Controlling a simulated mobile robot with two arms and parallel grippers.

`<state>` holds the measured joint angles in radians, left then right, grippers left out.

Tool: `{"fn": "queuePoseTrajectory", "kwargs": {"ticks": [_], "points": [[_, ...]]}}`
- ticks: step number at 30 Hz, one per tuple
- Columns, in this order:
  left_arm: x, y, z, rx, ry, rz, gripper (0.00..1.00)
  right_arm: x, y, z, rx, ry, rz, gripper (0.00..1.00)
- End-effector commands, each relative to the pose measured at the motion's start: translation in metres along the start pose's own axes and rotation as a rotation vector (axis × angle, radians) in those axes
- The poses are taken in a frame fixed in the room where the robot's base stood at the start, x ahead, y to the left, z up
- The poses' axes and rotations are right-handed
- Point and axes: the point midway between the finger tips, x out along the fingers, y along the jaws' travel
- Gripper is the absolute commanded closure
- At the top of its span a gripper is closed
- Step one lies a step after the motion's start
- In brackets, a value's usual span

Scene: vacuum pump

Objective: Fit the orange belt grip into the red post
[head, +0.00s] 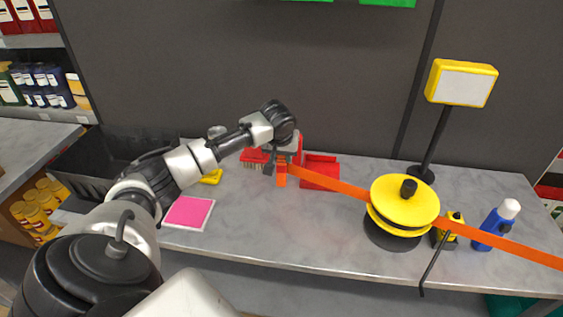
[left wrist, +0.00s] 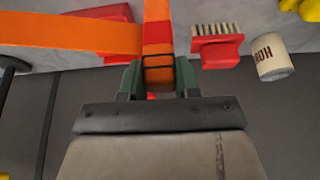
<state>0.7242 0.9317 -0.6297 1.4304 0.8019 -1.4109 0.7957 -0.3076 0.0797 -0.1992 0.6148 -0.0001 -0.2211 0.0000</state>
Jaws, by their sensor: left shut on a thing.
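My left gripper (head: 283,160) is shut on the orange belt grip (head: 281,175) and holds it upright above the table. In the left wrist view, the gripper's green fingers (left wrist: 158,78) flank the orange grip (left wrist: 156,10). A red section with dark lines lies between the grip's orange parts; I cannot tell whether it belongs to the red post. The orange belt (head: 345,188) runs right from the grip to the yellow pulley wheel (head: 404,202). My right gripper is not in view.
A red open box (head: 320,171) is just right of the gripper. A red brush (left wrist: 216,46) and a white cup (left wrist: 272,58) are nearby. A pink pad (head: 188,212), a blue bottle (head: 496,225) and a yellow-framed screen (head: 461,83) are on the grey table (head: 290,235).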

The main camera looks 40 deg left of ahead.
Motion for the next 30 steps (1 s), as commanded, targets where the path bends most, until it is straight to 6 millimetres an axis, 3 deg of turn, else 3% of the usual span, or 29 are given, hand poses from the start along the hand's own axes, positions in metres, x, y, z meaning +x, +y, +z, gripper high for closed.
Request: {"fn": "queuePoseTrajectory", "kwargs": {"ticks": [4, 10, 21, 22, 27, 30], "points": [[0.011, -0.003, 0.006, 0.001, -0.003, -0.001, 1.0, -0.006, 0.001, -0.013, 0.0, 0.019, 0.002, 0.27], [0.035, -0.003, 0.015, 0.001, -0.001, -0.002, 1.0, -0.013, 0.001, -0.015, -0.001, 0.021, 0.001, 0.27], [0.04, -0.002, 0.017, 0.001, 0.001, 0.0, 1.0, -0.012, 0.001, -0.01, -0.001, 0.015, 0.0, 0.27], [0.041, -0.002, 0.018, 0.001, 0.001, 0.0, 0.67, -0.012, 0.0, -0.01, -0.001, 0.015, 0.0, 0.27], [0.04, -0.002, 0.018, 0.001, 0.001, 0.0, 0.43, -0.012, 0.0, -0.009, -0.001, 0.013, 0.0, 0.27], [0.04, -0.002, 0.017, 0.001, 0.001, 0.0, 0.43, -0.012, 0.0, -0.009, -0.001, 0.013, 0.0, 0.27]]}}
